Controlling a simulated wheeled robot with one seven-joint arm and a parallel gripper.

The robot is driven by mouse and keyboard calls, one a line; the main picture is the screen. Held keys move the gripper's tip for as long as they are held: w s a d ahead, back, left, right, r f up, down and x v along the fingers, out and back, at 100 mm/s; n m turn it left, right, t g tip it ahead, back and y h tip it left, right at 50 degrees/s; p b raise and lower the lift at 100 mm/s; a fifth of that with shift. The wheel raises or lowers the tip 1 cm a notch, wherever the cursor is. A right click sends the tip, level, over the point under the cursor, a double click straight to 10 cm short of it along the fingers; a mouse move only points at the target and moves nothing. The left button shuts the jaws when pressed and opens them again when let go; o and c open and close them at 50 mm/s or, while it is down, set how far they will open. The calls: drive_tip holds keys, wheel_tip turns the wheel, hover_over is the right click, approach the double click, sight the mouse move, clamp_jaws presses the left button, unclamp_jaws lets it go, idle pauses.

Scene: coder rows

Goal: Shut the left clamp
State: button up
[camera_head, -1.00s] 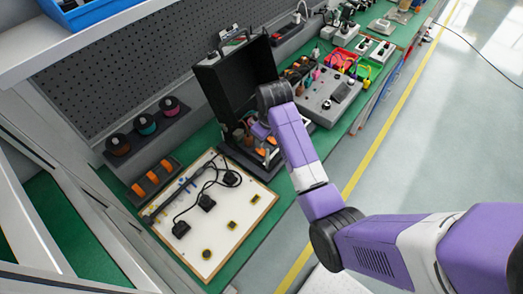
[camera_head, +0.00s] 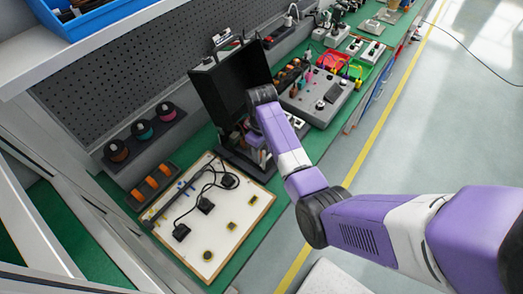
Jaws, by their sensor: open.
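A black fixture with its lid (camera_head: 225,88) standing open is on the green bench, left of my forearm. Its dark base (camera_head: 236,157) holds small parts, some of them orange or brown. The left clamp cannot be picked out clearly among these parts. My arm reaches over from the right and bends down at the wrist in front of the lid. My gripper (camera_head: 250,140) is low over the base, mostly hidden by my arm, and its jaws are open. Whether it touches a clamp cannot be told.
A white board (camera_head: 215,225) with black cables lies in front of the fixture. Spools (camera_head: 141,131) and an orange-part rack (camera_head: 153,185) stand to the left. A grey control box (camera_head: 318,95) and red bin (camera_head: 331,61) are behind on the right. The floor at right is clear.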

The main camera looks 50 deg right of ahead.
drive_tip(key=shift+f, duration=0.1)
clamp_jaws()
drive_tip(key=shift+w+g, duration=0.25)
drive_tip(key=shift+g, duration=0.45)
unclamp_jaws()
wheel_tip(320, 180, up, 8)
drive_tip(key=b, duration=0.1)
drive_tip(key=shift+w, duration=0.4)
